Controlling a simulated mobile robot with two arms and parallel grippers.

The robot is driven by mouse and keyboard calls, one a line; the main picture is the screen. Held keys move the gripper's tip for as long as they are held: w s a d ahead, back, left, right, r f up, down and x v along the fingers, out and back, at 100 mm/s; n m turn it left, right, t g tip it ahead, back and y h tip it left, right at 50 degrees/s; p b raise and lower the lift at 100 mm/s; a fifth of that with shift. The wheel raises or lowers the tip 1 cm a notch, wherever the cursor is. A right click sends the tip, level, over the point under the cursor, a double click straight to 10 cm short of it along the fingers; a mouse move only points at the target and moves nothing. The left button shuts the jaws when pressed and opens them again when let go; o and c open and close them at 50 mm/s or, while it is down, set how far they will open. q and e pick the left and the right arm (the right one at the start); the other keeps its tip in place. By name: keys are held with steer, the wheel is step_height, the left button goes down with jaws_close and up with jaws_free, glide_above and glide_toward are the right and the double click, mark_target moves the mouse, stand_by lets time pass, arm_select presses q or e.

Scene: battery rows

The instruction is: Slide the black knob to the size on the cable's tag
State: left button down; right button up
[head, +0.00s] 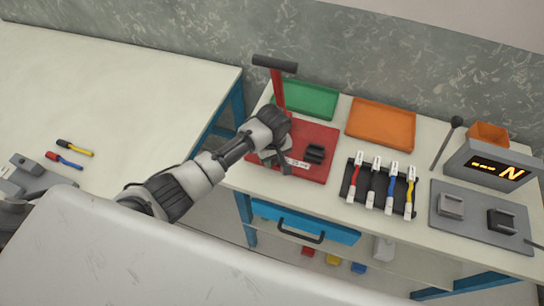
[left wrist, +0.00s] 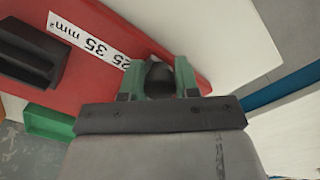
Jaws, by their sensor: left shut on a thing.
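My left gripper (head: 274,157) is over the front left part of the red tool base (head: 317,136). In the left wrist view its green fingers (left wrist: 158,80) are shut on the black knob (left wrist: 160,76). The rest of the strip is hidden by the gripper, so I cannot tell the knob's exact size mark. Several cables with white tags (head: 378,185) lie on a black rack; their print is too small to read. My right gripper is not in view.
A red lever (head: 278,90) with a dark handle rises behind my gripper. A black block (head: 315,153) sits on the red base. Green (head: 306,99) and orange (head: 381,124) trays stand behind. A display (head: 497,169) shows N at right. A blue drawer (head: 305,222) is below.

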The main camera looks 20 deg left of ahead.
arm_select(q)
steer(key=shift+s+d+r+p, duration=0.15)
steer(key=shift+d+p, duration=0.35)
steer(key=shift+d, duration=1)
steer(key=c, duration=0.8)
jaws_free()
steer(key=shift+r, duration=0.15)
step_height(320, 180, up, 10)
steer(key=shift+r+b, duration=0.1)
steer(key=shift+b, duration=0.2)
